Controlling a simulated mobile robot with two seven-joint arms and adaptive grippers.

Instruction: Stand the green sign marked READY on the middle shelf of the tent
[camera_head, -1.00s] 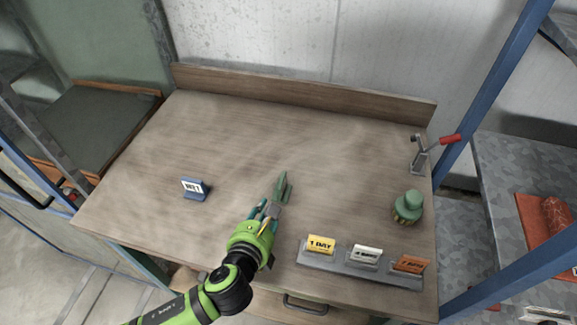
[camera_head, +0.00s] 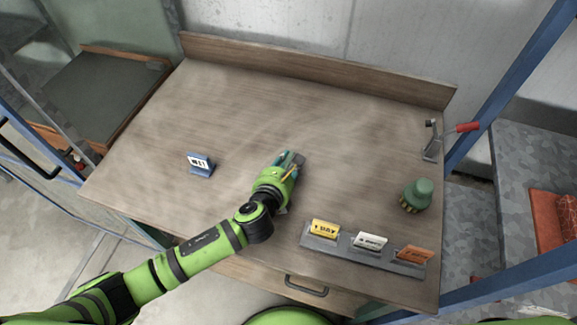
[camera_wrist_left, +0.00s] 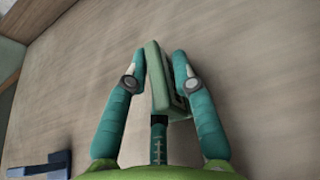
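The green sign (camera_wrist_left: 156,72) stands between the two teal fingers of my left gripper (camera_wrist_left: 160,68) in the left wrist view. My right gripper is not in view. I cannot make out the tent's middle shelf.
A blue sign (camera_head: 200,165) stands left of the gripper. A grey rack (camera_head: 350,252) at the front right holds yellow (camera_head: 324,229), white (camera_head: 369,241) and orange (camera_head: 413,254) signs. A green-topped brush (camera_head: 417,194) and a red-handled clamp (camera_head: 432,140) are on the right.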

